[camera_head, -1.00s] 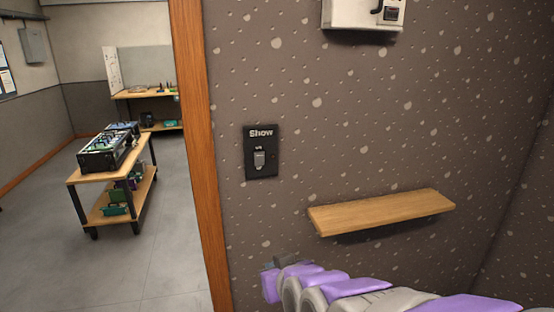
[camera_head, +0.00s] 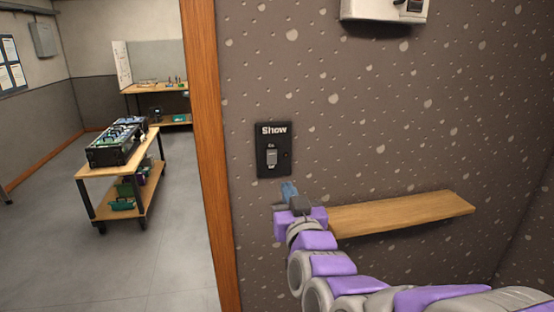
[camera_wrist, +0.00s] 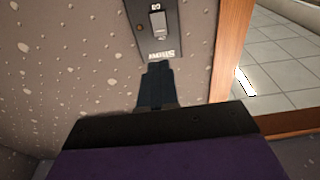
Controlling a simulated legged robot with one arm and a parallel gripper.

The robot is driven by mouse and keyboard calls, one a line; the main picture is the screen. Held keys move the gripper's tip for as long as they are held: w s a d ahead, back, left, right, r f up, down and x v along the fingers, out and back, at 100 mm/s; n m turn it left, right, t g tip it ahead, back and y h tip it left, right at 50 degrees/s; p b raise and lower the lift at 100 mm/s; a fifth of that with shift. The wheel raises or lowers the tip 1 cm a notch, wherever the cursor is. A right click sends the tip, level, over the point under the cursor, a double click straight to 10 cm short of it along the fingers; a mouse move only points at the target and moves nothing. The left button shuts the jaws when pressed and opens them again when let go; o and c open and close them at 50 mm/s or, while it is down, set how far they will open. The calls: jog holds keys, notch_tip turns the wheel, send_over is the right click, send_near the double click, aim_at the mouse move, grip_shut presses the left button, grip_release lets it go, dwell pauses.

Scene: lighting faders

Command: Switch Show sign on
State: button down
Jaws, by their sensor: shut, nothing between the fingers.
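A black switch plate (camera_head: 287,163) labelled "Show" is on the speckled wall, with a small grey toggle (camera_head: 272,158) in its middle. My gripper (camera_head: 289,190) is just below the plate, fingers pointing up toward it, shut and empty. In the wrist view the plate (camera_wrist: 138,40) appears upside down at the top, with the toggle (camera_wrist: 158,24) in view. The fingertips (camera_wrist: 157,66) end close to the plate's edge there; I cannot tell whether they touch the wall. The toggle is clear of the fingers in both views.
A wooden shelf (camera_head: 420,210) juts from the wall right of my gripper. A white box (camera_head: 385,12) hangs above. A wooden door frame (camera_head: 205,130) stands left of the plate. Beyond it are a cart (camera_head: 95,172) and open floor (camera_head: 165,250).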

jog(key=shift+a, duration=0.15)
jog(key=p, duration=1.5)
send_near(272, 153)
jog(key=shift+w+r, duration=0.15)
jog(key=shift+r, duration=0.05)
jog(key=shift+x, duration=3.3)
